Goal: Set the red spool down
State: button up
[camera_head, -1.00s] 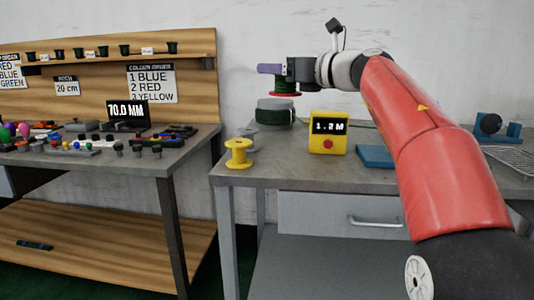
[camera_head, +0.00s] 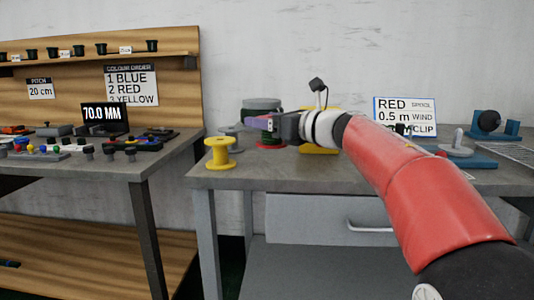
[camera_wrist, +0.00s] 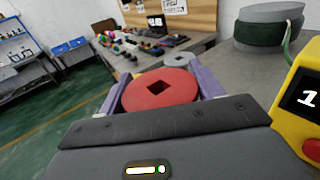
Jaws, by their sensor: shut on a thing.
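The red spool (camera_head: 270,146) has a red flange with a square hole and dark green winding. It stands upright at the grey table (camera_head: 300,172), with its lower flange at or just above the top; I cannot tell if it touches. My gripper (camera_head: 262,122) is shut on the spool. In the wrist view the red spool (camera_wrist: 160,89) sits between the purple fingers of my gripper (camera_wrist: 163,84), its flange facing the camera. The fingers hide part of the spool's side in the head view.
A yellow spool (camera_head: 219,153) and a grey spool (camera_head: 232,131) stand to the left. A green-wound grey drum (camera_head: 262,103) is behind. A yellow meter box (camera_wrist: 302,105) is beside my gripper. A sign (camera_head: 404,112) and blue fixtures (camera_head: 490,124) stand to the right.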

aim_at(275, 144)
notch_tip(275, 144, down, 5)
jog(key=shift+f+b, duration=0.2)
jog(key=shift+b, duration=0.55)
jog(key=o, duration=1)
jog(key=v, duration=1.2)
jog(key=shift+b, duration=0.3)
